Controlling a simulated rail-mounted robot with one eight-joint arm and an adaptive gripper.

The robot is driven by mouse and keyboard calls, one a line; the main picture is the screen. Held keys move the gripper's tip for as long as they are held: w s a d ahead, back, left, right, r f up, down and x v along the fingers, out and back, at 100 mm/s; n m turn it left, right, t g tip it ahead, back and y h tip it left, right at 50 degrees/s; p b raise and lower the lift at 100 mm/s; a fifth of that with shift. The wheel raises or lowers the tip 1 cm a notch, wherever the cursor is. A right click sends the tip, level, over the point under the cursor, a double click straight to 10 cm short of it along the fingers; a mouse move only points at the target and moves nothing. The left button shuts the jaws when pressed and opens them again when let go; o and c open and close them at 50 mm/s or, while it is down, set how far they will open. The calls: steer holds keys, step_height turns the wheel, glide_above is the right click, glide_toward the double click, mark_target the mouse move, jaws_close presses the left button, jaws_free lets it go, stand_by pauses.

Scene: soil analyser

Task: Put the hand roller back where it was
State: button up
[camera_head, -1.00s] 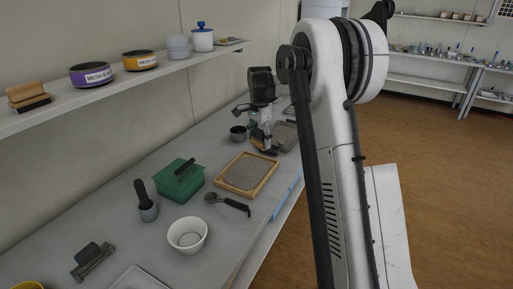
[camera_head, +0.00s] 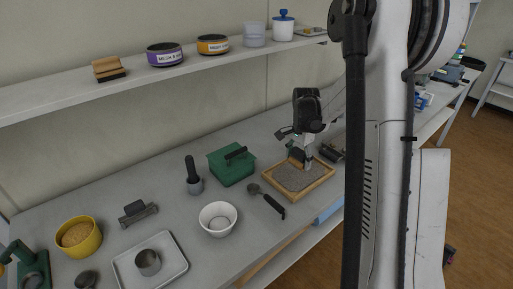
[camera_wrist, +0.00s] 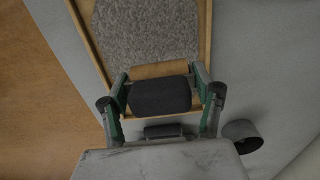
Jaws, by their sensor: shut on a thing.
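My gripper (camera_head: 302,158) is over the far end of the wood-framed tray (camera_head: 285,196) of grey granular soil. In the wrist view its two green-and-grey fingers (camera_wrist: 160,92) are shut on a black, rounded grip with a wooden part (camera_wrist: 158,70) beyond it, apparently the hand roller (camera_wrist: 160,97). The wooden part also shows below the gripper in the head view. Whether it touches the soil or frame is unclear. The tray frame (camera_wrist: 95,50) shows beneath in the wrist view.
A dark cylindrical thing (camera_head: 331,152) lies just past the tray. A dark cup (camera_wrist: 242,135) stands nearby. A black-handled spoon (camera_head: 268,201), green box (camera_head: 231,168) and white bowl (camera_head: 217,219) are left of the tray. The shelf (camera_head: 190,75) runs along the wall.

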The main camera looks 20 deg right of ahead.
steer(key=p, duration=0.2)
glide_above(267, 152)
steer(key=shift+w+f, duration=0.15)
steer(key=shift+f, duration=1.6)
steer(key=shift+f, duration=0.1)
steer(key=shift+f, duration=0.1)
steer(key=o, duration=1)
